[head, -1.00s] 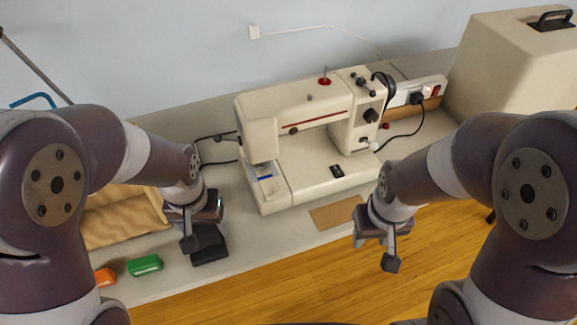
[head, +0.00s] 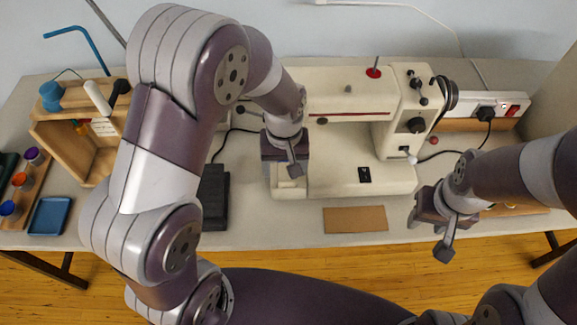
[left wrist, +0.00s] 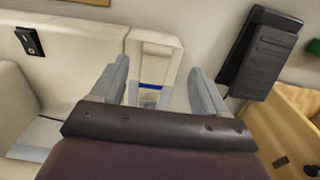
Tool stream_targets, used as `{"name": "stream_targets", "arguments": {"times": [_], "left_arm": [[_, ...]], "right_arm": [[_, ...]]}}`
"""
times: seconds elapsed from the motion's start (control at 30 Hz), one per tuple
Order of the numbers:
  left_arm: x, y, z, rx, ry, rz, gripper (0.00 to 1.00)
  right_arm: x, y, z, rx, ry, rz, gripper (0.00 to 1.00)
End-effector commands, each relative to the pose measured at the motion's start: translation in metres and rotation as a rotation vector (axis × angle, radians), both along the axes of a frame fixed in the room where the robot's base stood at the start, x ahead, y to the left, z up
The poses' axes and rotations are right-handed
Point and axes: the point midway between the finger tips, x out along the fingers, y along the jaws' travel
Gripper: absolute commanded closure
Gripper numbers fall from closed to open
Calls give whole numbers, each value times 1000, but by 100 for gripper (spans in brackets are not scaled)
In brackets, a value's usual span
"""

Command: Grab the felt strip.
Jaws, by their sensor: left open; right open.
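A narrow blue strip (left wrist: 152,86), which looks like the felt strip, lies across the pale front end of the cream sewing machine (head: 345,178). In the left wrist view it shows between the two fingers of my left gripper (left wrist: 158,88), which is open with nothing between its fingertips. In the head view my left gripper (head: 286,166) is over the left end of the machine's bed and hides the strip. My right gripper (head: 430,226) is open and empty, near the table's front edge, right of the machine.
A flat tan rectangle (head: 355,219) lies in front of the machine. A black block (head: 214,200) is left of it, beside my left arm. A wooden box (head: 75,145), a blue tray (head: 50,215) and small coloured cups are farther left. A power strip (head: 495,106) stands behind right.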

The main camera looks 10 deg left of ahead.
Motion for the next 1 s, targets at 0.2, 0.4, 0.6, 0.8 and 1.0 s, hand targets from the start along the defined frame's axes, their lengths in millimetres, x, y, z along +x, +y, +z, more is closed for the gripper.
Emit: {"name": "stream_targets", "arguments": {"times": [0.2,0.4,0.6,0.8,1.0], "left_arm": [[-1,-8,-37,1,4,-1,26],[-1,-7,-54,0,0,0,26],[-1,-7,-54,0,-1,-1,42],[0,-7,-54,0,-1,-1,85],[0,-7,-53,0,-1,-1,85]], "right_arm": [[0,0,1,0,-1,0,55],[0,0,1,0,0,0,55],[0,0,0,0,0,0,55],[0,0,0,0,0,0,55],[0,0,0,0,0,0,55]]}}
